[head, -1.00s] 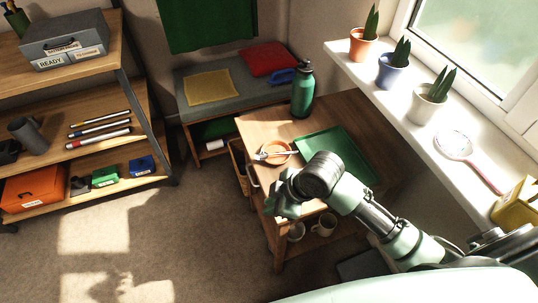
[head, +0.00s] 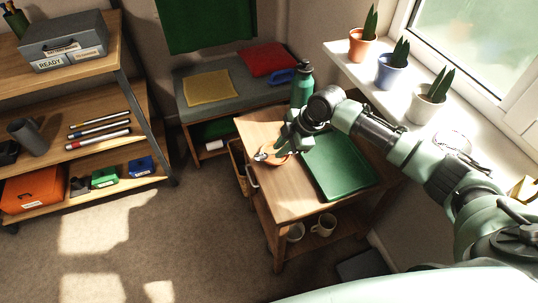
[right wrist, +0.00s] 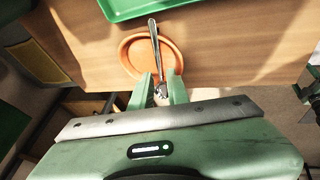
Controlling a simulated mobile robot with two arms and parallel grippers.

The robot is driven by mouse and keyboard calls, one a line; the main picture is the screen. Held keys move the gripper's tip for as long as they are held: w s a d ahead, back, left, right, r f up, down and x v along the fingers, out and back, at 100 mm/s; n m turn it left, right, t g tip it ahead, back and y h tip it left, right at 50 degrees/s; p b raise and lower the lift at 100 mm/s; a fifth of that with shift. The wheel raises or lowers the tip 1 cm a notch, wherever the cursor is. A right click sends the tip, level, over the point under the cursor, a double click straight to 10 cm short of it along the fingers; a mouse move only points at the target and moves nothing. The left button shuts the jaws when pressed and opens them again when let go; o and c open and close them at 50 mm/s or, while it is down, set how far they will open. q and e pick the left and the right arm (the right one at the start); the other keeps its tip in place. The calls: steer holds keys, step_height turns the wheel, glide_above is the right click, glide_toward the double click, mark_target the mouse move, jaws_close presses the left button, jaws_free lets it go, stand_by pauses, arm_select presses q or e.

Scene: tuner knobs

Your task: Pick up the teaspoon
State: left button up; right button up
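The metal teaspoon (right wrist: 155,45) lies across an orange saucer (right wrist: 130,54) in the right wrist view, its handle pointing away toward the green tray. A bit of the spoon (head: 260,156) shows at the left of the saucer (head: 273,160) in the head view. My right gripper (right wrist: 161,88) is at the saucer's near side. Its two fingers are apart, with the near end of the spoon showing between them. I cannot tell whether they touch it. In the head view my right gripper (head: 284,146) covers part of the saucer.
The green tray (head: 340,170) lies beside the saucer on the wooden table (head: 300,207). A green bottle (head: 302,85) stands at the table's back. Potted plants (head: 393,72) line the windowsill. Mugs (head: 324,224) stand on the table's lower shelf.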

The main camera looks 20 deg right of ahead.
steer(key=shift+x, duration=1.05)
jaws_close()
steer(key=shift+r, duration=0.15)
